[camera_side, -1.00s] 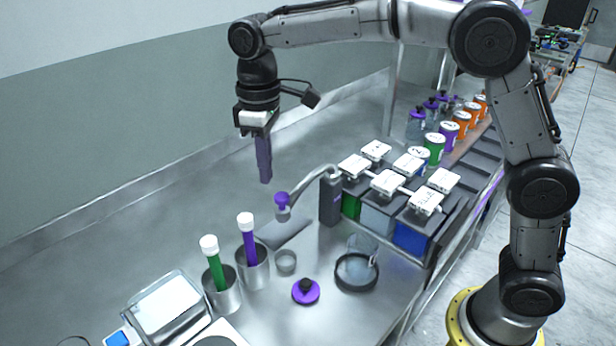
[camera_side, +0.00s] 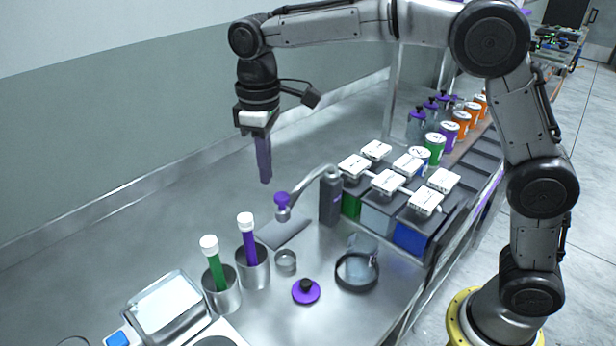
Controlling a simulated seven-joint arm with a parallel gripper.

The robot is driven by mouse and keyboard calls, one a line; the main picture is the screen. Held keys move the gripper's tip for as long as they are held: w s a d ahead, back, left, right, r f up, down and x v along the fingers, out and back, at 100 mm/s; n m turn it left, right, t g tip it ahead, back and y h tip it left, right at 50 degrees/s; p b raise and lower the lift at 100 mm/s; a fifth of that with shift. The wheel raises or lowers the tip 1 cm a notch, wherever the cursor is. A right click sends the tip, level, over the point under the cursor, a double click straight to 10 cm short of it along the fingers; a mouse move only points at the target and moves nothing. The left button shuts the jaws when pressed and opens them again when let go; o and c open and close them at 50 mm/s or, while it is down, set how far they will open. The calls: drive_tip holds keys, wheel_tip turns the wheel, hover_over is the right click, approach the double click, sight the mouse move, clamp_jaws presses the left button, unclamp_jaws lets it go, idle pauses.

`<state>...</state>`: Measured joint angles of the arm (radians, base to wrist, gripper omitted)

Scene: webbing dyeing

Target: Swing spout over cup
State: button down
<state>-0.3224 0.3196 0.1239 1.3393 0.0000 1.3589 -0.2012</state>
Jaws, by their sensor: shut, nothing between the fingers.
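The spout (camera_side: 308,184) is a curved metal pipe on a dark upright post (camera_side: 330,200). Its free end carries a purple knob (camera_side: 282,200) and hangs over a flat grey pad (camera_side: 286,233) on the steel bench. A small round metal cup (camera_side: 286,262) stands just in front of the pad, and a clear glass vessel with a dark ring base (camera_side: 357,272) stands to the right. I cannot tell which is the task's cup; the spout end is over neither. My gripper (camera_side: 265,180) points down, shut and empty, above the bench, up and left of the purple knob, apart from it.
Two metal holders (camera_side: 253,268) with green and purple white-capped tubes stand front left, by a glass-lidded tray (camera_side: 166,305). A purple lid (camera_side: 306,291) lies in front. White-topped boxes (camera_side: 388,182) and jars stand right of the post. The bench behind is clear.

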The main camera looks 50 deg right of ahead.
sight(276, 195)
drive_tip(key=shift+f, duration=0.1)
drive_tip(key=shift+f, duration=1.7)
drive_tip(key=shift+s, duration=0.15)
drive_tip(key=shift+s, duration=1.1)
